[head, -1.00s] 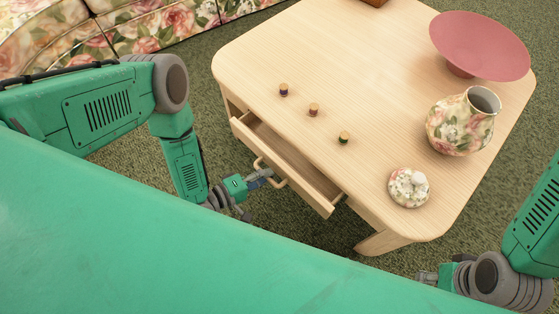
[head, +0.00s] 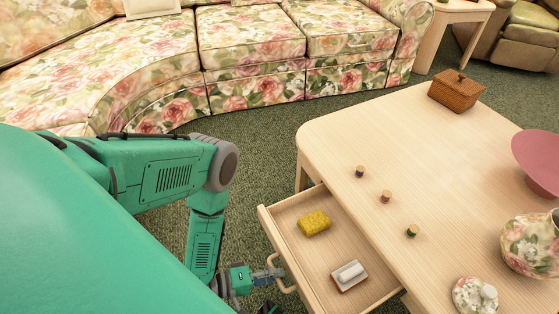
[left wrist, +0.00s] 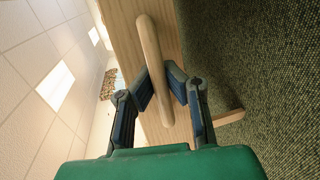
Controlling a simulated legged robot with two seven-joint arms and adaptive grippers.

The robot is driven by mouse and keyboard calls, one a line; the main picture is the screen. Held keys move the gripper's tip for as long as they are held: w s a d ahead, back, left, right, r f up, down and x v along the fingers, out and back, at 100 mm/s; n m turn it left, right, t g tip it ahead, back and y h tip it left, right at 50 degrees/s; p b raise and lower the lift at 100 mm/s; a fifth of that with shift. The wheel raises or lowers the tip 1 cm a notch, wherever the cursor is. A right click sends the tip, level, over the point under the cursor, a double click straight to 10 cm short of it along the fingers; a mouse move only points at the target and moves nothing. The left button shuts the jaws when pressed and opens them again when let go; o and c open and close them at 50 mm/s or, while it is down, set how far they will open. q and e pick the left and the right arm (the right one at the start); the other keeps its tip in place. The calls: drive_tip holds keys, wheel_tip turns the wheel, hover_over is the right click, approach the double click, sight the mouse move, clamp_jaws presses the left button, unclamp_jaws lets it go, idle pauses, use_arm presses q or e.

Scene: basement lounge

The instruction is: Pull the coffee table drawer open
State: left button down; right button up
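The wooden coffee table (head: 440,150) stands at the right in the head view. Its drawer (head: 318,256) is pulled well out to the left, with its inside showing. My left gripper (head: 272,274) is at the drawer's handle (head: 288,287). In the left wrist view my left gripper (left wrist: 158,82) has one finger on each side of the wooden handle (left wrist: 150,50), closed around the bar against the drawer front (left wrist: 120,25). My right gripper is not in view.
A yellow sponge (head: 314,223) and a white-and-brown block (head: 349,275) lie in the drawer.

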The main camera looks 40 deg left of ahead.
use_arm(q)
drive_tip(key=shift+s+f, duration=0.15)
drive_tip(key=shift+f, duration=0.05)
drive_tip(key=c, duration=1.6)
unclamp_jaws()
drive_tip(key=shift+o, duration=0.2)
drive_tip(key=shift+r, duration=0.15)
drive_tip(key=shift+r, duration=0.25)
drive_tip(key=o, duration=1)
drive_tip(key=r, duration=0.7)
drive_tip(key=shift+w+r, duration=0.1)
drive_tip(key=shift+w, duration=0.2)
drive_tip(key=shift+r, duration=0.65)
drive_tip(key=c, duration=0.8)
drive_tip(key=shift+s+r, duration=0.15)
drive_tip(key=shift+r, duration=0.3)
drive_tip(key=shift+c, duration=1)
